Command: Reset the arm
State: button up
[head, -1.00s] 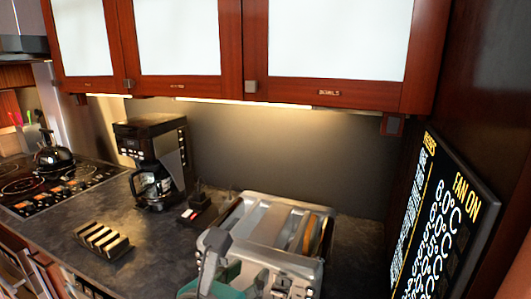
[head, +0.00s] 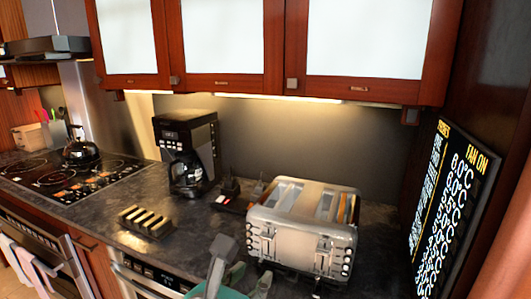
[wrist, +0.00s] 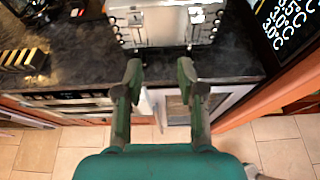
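My gripper (wrist: 159,80) is open and empty in the wrist view, its two green-grey fingers apart. It points toward the counter's front edge, with the silver toaster beyond the fingertips. In the head view, grey and teal parts of my arm show at the bottom centre, in front of the toaster (head: 305,228). The fingertips are hard to make out there. The toaster also shows at the top of the wrist view (wrist: 168,24).
A coffee maker (head: 186,150), a slotted rack (head: 146,221) and a stove with a black kettle (head: 81,150) are to the left. A lit display panel (head: 448,210) stands at the right. Wall cabinets (head: 225,88) hang above. Open floor (wrist: 50,150) lies below the counter.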

jog(key=w+d+f+m+t+y, duration=0.15)
jog(key=d+f, duration=0.25)
jog(key=f, duration=0.4)
jog(key=d+f+m+t, duration=0.15)
jog(key=d+f, duration=0.25)
jog(key=f, duration=0.4)
jog(key=s+d+f+m+g+y, duration=0.1)
jog(key=s+d+f+m+y, duration=0.1)
jog(key=s+d+f+m, duration=0.3)
jog(key=s+d+f+m+y, duration=0.1)
jog(key=s+f+m+y, duration=0.15)
jog(key=f, duration=0.45)
jog(key=s+d+f+m, duration=0.2)
jog(key=s+f+m, duration=0.15)
jog(key=s, duration=0.35)
jog(key=s+d+f+m, duration=0.2)
jog(key=s+m, duration=0.3)
jog(key=s, duration=0.3)
jog(key=s+d+r+m, duration=0.1)
jog(key=s+r+m, duration=0.1)
jog(key=s+m, duration=0.4)
jog(key=s+d+r+m+h, duration=0.1)
jog(key=s+d+r+m, duration=0.1)
jog(key=s+m, duration=0.4)
jog(key=shift+s+r, duration=0.15)
jog(key=shift+s, duration=0.4)
